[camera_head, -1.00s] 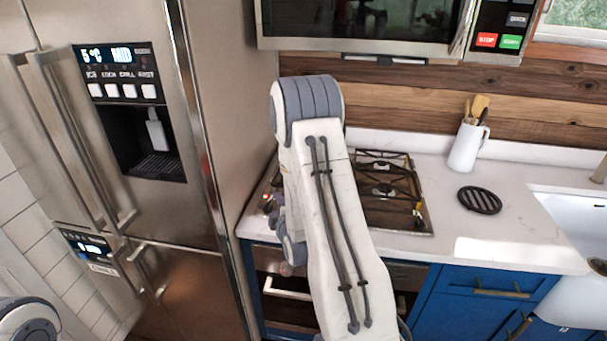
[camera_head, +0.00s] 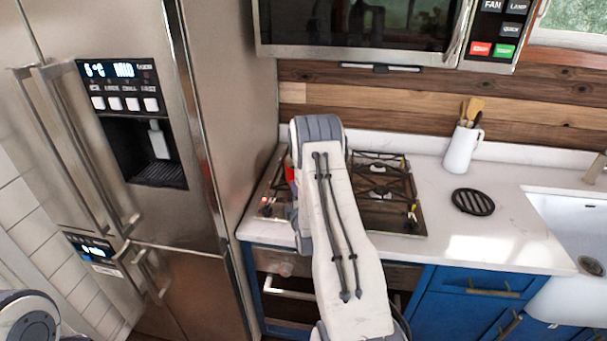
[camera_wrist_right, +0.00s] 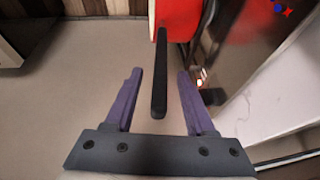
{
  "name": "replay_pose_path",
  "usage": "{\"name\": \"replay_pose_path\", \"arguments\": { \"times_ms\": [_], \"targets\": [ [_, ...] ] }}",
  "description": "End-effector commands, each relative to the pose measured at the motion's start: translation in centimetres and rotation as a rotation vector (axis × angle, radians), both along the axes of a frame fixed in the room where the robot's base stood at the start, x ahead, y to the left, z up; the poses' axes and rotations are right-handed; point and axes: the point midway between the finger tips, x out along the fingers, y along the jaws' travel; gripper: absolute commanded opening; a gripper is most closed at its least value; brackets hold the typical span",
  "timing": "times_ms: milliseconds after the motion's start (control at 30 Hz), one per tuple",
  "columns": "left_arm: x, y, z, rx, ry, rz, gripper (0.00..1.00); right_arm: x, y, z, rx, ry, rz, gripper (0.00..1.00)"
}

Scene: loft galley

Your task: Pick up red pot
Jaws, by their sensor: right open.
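The red pot (camera_wrist_right: 174,14) shows at the top of the right wrist view, cut off by the frame edge. Its long black handle (camera_wrist_right: 161,85) points down toward my gripper. My right gripper (camera_wrist_right: 160,73) is open, with one purple finger on each side of the handle and visible gaps between. In the head view only a sliver of the red pot (camera_head: 289,168) shows on the left of the stove, behind my right arm. My right arm hides most of the pot and the gripper there. My left gripper is out of view.
The gas stove (camera_head: 395,212) sits in a white counter (camera_head: 520,230). The steel fridge (camera_head: 200,60) stands close on the left. A microwave (camera_head: 360,30) hangs above. A black trivet (camera_head: 473,202) and a white utensil jug (camera_head: 460,150) stand on the right.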

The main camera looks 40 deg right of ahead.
Motion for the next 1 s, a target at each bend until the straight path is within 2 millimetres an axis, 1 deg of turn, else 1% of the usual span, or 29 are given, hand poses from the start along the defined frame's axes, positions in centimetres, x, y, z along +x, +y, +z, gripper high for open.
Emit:
{"name": "replay_pose_path", "arguments": {
  "times_ms": [33, 200, 433, 467, 500, 600, 1000],
  "targets": [
    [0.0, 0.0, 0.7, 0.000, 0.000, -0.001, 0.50, 0.6, -0.3, 0.2, 0.000, -0.001, 0.001, 0.55],
    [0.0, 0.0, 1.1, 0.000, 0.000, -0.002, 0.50, 1.8, -0.9, -0.2, 0.000, -0.001, 0.000, 0.55],
    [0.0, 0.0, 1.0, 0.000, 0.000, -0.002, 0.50, 1.9, -1.0, -0.3, 0.001, 0.000, 0.000, 0.55],
    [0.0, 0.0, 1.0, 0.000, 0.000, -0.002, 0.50, 1.9, -1.0, -0.3, 0.001, 0.000, 0.000, 0.51],
    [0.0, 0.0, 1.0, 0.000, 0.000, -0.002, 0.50, 1.9, -1.0, -0.3, 0.001, 0.000, 0.000, 0.36],
    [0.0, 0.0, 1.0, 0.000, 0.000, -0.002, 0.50, 1.9, -1.0, -0.3, 0.001, 0.000, 0.000, 0.00],
    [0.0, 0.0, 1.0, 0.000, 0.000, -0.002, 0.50, 1.8, -1.0, -0.3, 0.000, 0.001, -0.001, 0.00]
  ]
}}
